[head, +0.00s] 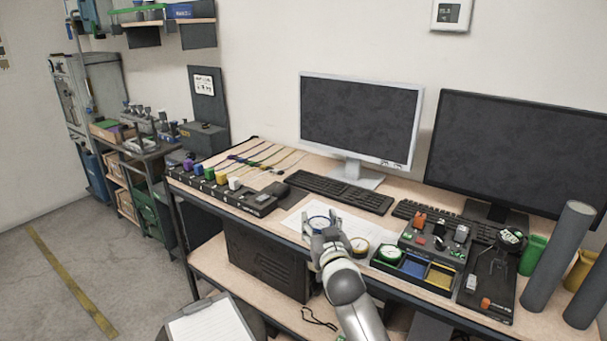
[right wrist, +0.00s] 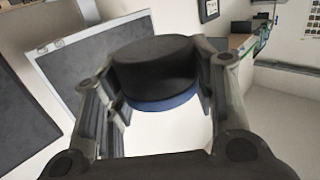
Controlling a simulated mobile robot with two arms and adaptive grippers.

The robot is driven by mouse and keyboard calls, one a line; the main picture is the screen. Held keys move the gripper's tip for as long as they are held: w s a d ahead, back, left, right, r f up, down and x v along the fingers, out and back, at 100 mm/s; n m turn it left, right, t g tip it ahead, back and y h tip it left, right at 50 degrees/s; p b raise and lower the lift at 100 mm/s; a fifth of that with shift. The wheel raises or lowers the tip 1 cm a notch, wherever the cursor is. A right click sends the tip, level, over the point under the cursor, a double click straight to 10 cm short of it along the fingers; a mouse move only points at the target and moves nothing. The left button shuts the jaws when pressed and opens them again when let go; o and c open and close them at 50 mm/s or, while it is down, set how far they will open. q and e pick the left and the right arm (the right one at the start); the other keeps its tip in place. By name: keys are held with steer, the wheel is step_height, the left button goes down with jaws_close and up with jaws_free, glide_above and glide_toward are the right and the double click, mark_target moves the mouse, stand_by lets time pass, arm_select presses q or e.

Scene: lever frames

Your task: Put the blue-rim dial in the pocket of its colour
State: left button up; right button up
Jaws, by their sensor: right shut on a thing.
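The blue-rim dial (head: 318,221) is between the fingers of my right gripper (head: 324,229), over the white paper on the desk. In the right wrist view my right gripper (right wrist: 160,95) is shut on the dial's sides, with its black body (right wrist: 155,62) and blue rim (right wrist: 165,103) showing. The pocket tray (head: 402,277) is to the right of the gripper. Its blue pocket (head: 413,268) looks empty, between a green-rim dial (head: 390,253) in the left pocket and the yellow pocket (head: 440,276). A yellow-rim dial (head: 360,245) lies between my gripper and the tray. My left gripper is out of view.
Behind are a keyboard (head: 340,191) and two monitors (head: 359,118). Right of the tray are a black tool tray (head: 487,291), a green cup (head: 532,254) and tall grey tubes (head: 557,255). A strip with coloured blocks (head: 222,190) is at the left.

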steer(key=s+d+m+h, duration=0.1)
steer(key=s+d, duration=0.3)
steer(key=s, duration=0.5)
steer(key=s+d+f+h, duration=0.1)
steer(key=s+d, duration=0.4)
steer(key=s, duration=0.5)
steer(key=s+d+m+h, duration=0.1)
steer(key=s+d, duration=0.3)
steer(key=s, duration=0.5)
steer(key=w+a+y, duration=0.1)
steer(key=w+a, duration=0.3)
steer(key=w, duration=0.5)
steer(key=w+a+r+n+y, duration=0.1)
steer(key=w+a, duration=0.4)
steer(key=w, duration=0.5)
steer(key=w+a+n+y, duration=0.1)
steer(key=w+a, duration=0.3)
steer(key=w, duration=0.5)
steer(key=shift+w+a+r, duration=0.2)
steer(key=shift+w+r, duration=0.05)
steer(key=shift+w, duration=0.05)
steer(key=shift+w+a+r, duration=0.25)
steer(key=shift+w, duration=0.1)
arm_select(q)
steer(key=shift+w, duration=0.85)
